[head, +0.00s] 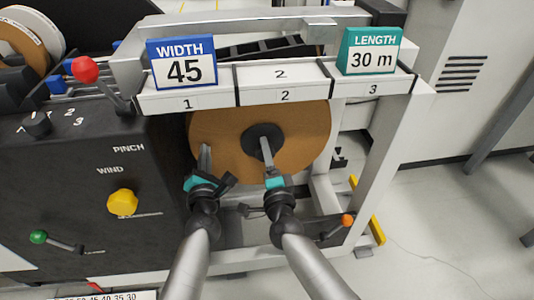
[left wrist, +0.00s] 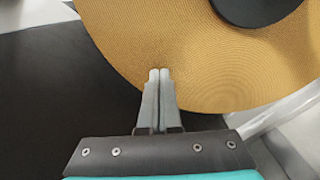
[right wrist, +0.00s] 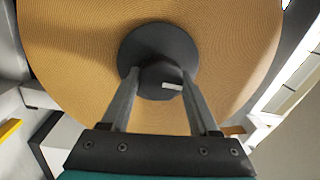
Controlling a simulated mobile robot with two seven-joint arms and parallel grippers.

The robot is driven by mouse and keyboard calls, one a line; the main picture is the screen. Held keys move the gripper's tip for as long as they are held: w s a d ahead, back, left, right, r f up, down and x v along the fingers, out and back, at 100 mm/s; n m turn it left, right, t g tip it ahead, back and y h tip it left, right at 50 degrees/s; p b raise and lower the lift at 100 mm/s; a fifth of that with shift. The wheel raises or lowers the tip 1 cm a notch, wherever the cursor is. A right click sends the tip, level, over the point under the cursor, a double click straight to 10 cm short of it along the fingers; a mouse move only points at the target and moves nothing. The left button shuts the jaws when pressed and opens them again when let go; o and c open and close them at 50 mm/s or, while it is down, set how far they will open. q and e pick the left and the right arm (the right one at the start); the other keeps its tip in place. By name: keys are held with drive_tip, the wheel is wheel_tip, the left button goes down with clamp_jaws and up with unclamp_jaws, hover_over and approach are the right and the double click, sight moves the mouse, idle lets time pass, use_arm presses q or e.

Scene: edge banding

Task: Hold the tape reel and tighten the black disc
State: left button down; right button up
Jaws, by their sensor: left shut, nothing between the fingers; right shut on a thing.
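The tape reel (head: 222,135) is a large tan-brown roll standing upright below the shelf; it also fills much of the left wrist view (left wrist: 190,50) and the right wrist view (right wrist: 80,60). The black disc (head: 256,137) sits at the reel's middle and has a raised hub (right wrist: 160,80) in the right wrist view. My right gripper (head: 264,150) has its fingers on either side of this hub, shut on it. My left gripper (head: 205,150) is shut and empty, its fingertips (left wrist: 160,72) at the reel's lower left face. Whether they touch the reel I cannot tell.
A white shelf (head: 300,92) with a blue WIDTH 45 sign (head: 182,62) and a teal LENGTH 30 m sign (head: 370,50) runs above the reel. The dark control panel (head: 70,200) with a yellow knob (head: 122,202) stands at left. A white frame post (head: 395,130) stands right.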

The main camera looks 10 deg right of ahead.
use_arm(q)
drive_tip(key=shift+w+r, duration=0.1)
drive_tip(key=shift+r, duration=0.05)
use_arm(e)
drive_tip(key=shift+a+r, duration=0.25)
drive_tip(key=shift+r, duration=0.05)
drive_tip(key=o, duration=1.3)
drive_tip(key=shift+d+f, duration=0.15)
drive_tip(key=shift+s, duration=0.1)
drive_tip(key=s, duration=1.2)
drive_tip(key=shift+d+f, duration=0.2)
drive_tip(key=shift+f, duration=0.15)
drive_tip(key=shift+w, duration=0.1)
use_arm(q)
drive_tip(key=s+p, duration=0.2)
drive_tip(key=s, duration=0.6)
use_arm(e)
drive_tip(key=shift+r, duration=1)
